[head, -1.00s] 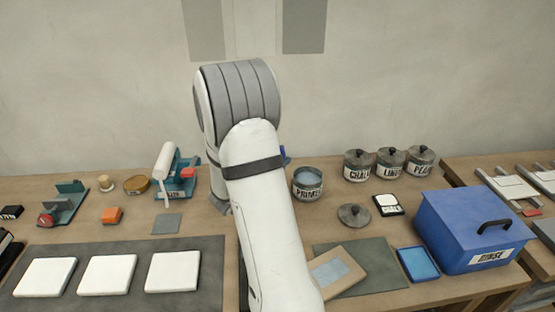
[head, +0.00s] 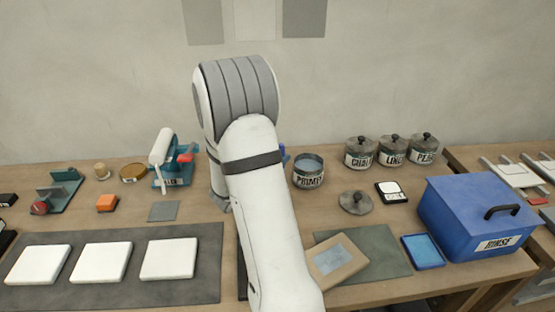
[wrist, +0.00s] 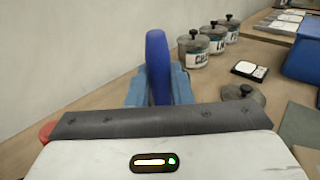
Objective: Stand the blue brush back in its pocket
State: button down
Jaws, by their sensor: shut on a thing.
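The blue brush (wrist: 157,62) stands roughly upright in the wrist view, its rounded handle end up. My gripper (wrist: 158,88) is shut on it, with a blue-grey finger on either side. The brush's lower part is hidden behind the gripper body. In the head view my arm hides the gripper, and only a small blue piece of the brush (head: 283,151) shows at the arm's right edge. I cannot make out the pocket in either view; my arm covers the part of the table where the brush is.
The open primer pot (head: 308,171) stands just right of my arm, with a loose lid (head: 356,201) in front. Lidded pots (head: 393,150) and a blue rinse box (head: 480,218) stand farther right. A teal roller stand (head: 173,170) is to the left. The wall is behind.

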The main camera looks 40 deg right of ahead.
jog(key=shift+f+b, duration=1.3)
jog(key=shift+f, duration=0.15)
jog(key=c, duration=1.2)
grip_release()
jog(key=shift+o, duration=0.4)
jog(key=o, duration=0.4)
jog(key=shift+s, duration=0.1)
notch_tip(320, 180, up, 8)
jog(key=p, duration=0.5)
